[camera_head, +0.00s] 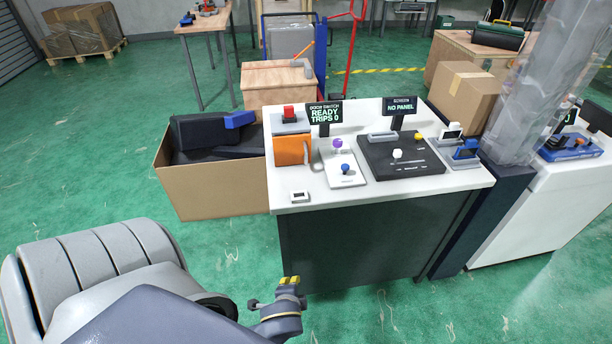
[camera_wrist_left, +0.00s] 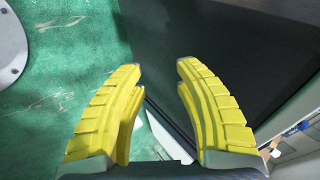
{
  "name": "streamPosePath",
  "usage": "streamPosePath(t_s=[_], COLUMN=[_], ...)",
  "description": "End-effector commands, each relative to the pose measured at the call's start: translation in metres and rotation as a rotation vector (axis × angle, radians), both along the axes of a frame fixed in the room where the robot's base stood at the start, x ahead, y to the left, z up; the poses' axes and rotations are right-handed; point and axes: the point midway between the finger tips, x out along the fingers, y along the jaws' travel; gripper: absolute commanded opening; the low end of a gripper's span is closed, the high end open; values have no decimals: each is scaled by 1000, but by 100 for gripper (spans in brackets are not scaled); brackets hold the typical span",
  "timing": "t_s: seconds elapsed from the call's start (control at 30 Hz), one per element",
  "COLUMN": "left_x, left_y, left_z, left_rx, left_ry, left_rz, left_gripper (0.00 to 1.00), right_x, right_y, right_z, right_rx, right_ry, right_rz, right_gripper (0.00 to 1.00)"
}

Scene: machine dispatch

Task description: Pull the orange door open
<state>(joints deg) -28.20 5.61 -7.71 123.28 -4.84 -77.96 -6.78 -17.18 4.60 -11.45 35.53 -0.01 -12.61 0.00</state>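The orange door (camera_head: 292,151) is an upright panel on the left part of the white-topped table (camera_head: 405,189). It looks closed against a small grey box (camera_head: 290,126) with a red button (camera_head: 289,112) on top. A grey curved piece (camera_head: 316,160) shows at the door's right edge; I cannot tell whether it is the handle. My left gripper (camera_head: 290,281) is in front of the table, nearer than the door and apart from it. In the left wrist view the yellow fingers of this gripper (camera_wrist_left: 160,72) are spread with nothing between them. My right gripper is not in view.
A sign (camera_head: 324,114) reads "DOOR SWITCH READY TRIPS 0". Right of the door are a white plate with knobs (camera_head: 346,181) and a dark panel (camera_head: 400,168). A cardboard box (camera_head: 215,190) stands left.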

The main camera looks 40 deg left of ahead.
Motion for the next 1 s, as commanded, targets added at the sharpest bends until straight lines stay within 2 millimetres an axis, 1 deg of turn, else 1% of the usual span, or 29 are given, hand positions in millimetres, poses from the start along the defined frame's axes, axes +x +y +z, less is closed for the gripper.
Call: streamPosePath(t_s=[0.03,0.1,0.2,0.37,0.47,0.57,0.6,0.8,0.9,1.0], left_x=[9,19,32,55,73,94,104,156,175,190], left_y=[6,16,26,41,49,55,57,57,54,49], left_z=[21,41,63,91,109,129,138,184,203,219], left_rx=[61,154,277,478,621,791,866,1234,1368,1464], left_ry=[-15,-14,-2,41,88,162,201,448,565,659], left_rz=[-20,-51,-92,-156,-198,-247,-268,-369,-404,-428], left_gripper=[32,32,32,32,32,32,32,32,32,32], right_x=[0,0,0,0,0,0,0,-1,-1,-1], right_y=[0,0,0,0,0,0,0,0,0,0], right_z=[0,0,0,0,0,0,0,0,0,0], right_rx=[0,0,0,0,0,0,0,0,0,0], right_ry=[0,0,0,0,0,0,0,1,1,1], right_rz=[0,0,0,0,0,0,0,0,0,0], right_gripper=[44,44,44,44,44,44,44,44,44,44])
